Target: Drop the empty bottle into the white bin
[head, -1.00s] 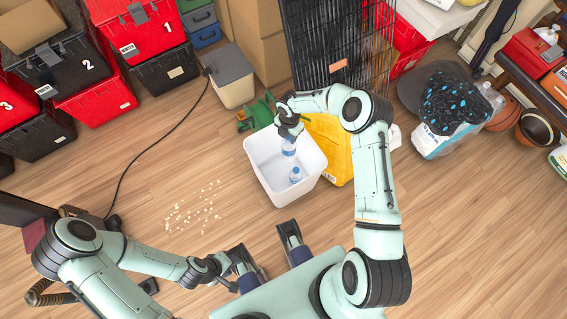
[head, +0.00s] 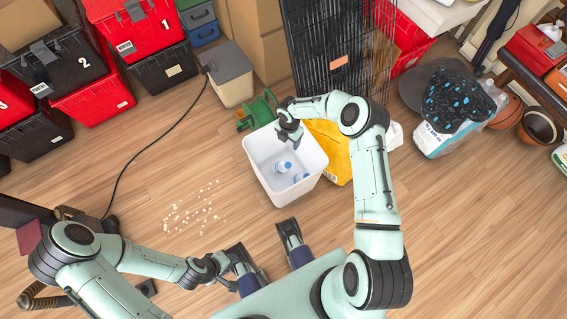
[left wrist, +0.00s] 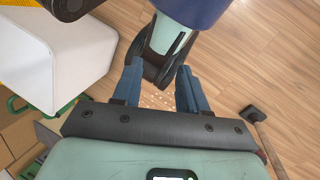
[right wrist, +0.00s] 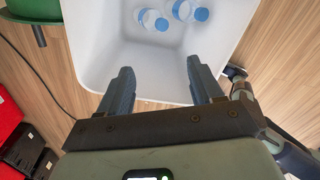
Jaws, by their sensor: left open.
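The white bin (head: 282,197) stands open on the floor in the middle of the head view. Two clear bottles with blue caps lie inside it, one bottle (head: 284,166) nearer the middle and another bottle (head: 300,178) nearer the right wall. The right wrist view also shows these bottles, one (right wrist: 153,19) beside the other (right wrist: 184,11). My right gripper (right wrist: 160,78) is open and empty over the bin's far side. My left gripper (left wrist: 158,90) is open and empty, low at the front, away from the bin. The bin (left wrist: 65,60) shows at the left wrist view's upper left.
A green watering can (head: 258,110) and a yellow bag (head: 333,145) stand close to the bin. A lidded beige bin (head: 230,75) is behind. Pale scattered bits (head: 193,208) lie on the floor at left, with a black cable (head: 135,160).

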